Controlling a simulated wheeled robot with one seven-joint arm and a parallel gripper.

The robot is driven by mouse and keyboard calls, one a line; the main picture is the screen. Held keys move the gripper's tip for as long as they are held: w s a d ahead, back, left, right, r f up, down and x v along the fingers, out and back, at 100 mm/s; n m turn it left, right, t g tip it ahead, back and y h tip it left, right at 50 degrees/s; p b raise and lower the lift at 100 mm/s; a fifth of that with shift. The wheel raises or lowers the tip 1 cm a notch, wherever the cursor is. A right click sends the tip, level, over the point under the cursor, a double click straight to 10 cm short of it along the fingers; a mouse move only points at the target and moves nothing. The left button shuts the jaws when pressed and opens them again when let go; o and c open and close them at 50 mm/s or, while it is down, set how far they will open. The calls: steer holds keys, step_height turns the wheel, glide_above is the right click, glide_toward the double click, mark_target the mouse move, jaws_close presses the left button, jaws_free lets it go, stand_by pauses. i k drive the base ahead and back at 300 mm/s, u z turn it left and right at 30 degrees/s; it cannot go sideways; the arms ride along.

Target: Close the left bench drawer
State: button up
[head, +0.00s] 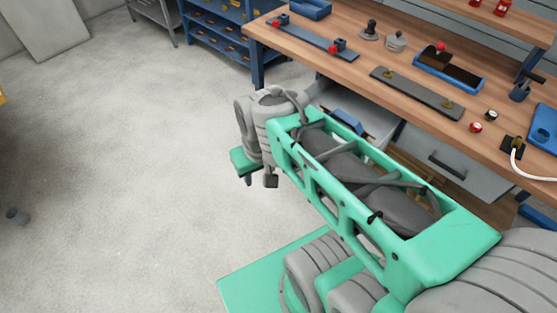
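The left bench drawer (381,97) is a light grey drawer under the wooden workbench (330,62). It appears pulled out, with its inside showing and a blue object (347,122) in it. My green and grey arm crosses in front and hides much of it, including its front and handle, so how far it stands out is unclear. My gripper (260,181) is left of the drawer, over the open floor, pointing down. Its two dark fingertips show small and apart, with nothing seen between them. No contact with the drawer shows.
A second grey drawer (480,175) with a dark handle sits to the right under the bench. Tools, a blue tray (465,75) and a grey plate (417,93) lie on the benchtop. Blue shelving (215,35) stands behind. The concrete floor at left is mostly clear.

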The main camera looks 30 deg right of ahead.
mark_target(381, 124)
steer(key=z, duration=0.6)
steer(key=k, duration=1.05)
steer(key=u, duration=0.75)
steer(key=i, duration=0.95)
steer(key=u, duration=0.35)
